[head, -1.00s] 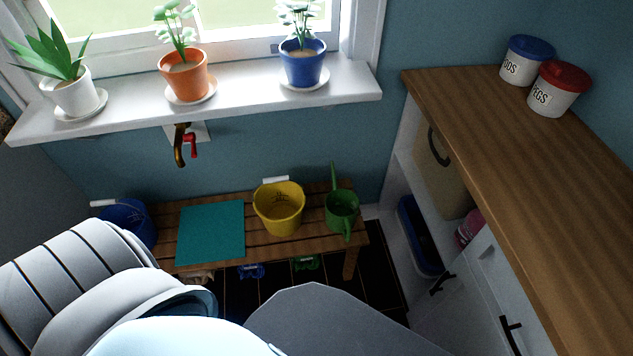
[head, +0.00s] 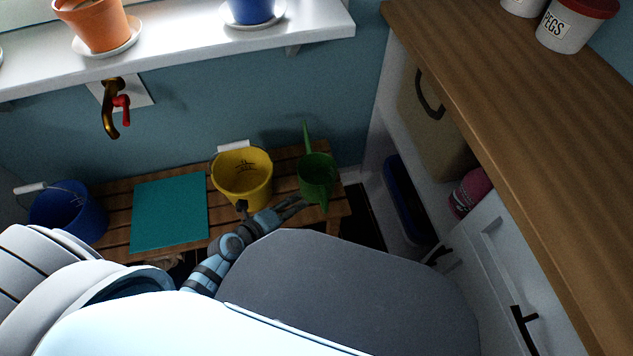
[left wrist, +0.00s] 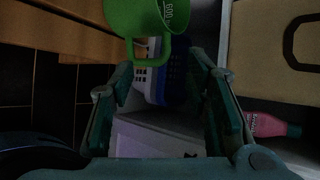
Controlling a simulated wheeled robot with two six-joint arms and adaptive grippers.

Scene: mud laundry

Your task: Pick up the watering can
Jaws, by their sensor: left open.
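The green watering can (head: 317,172) stands on the right end of the slatted wooden bench (head: 122,213). Its spout points up toward the wall and its handle faces me. My left gripper (head: 272,207) is at the bench's front edge, just left of and in front of the can. Its fingers are spread and empty. In the left wrist view, the can (left wrist: 127,14) is at the top, and its handle loop hangs down between the directions of the two open fingers of the gripper (left wrist: 163,75). I see no finger closed on the handle. My right gripper is out of view.
A yellow bucket (head: 243,187) stands left of the can. A teal mat (head: 170,212) and a blue bucket (head: 70,215) are farther left. A white cabinet with wooden worktop (head: 520,130) stands close on the right. A brass tap (head: 110,110) is on the wall.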

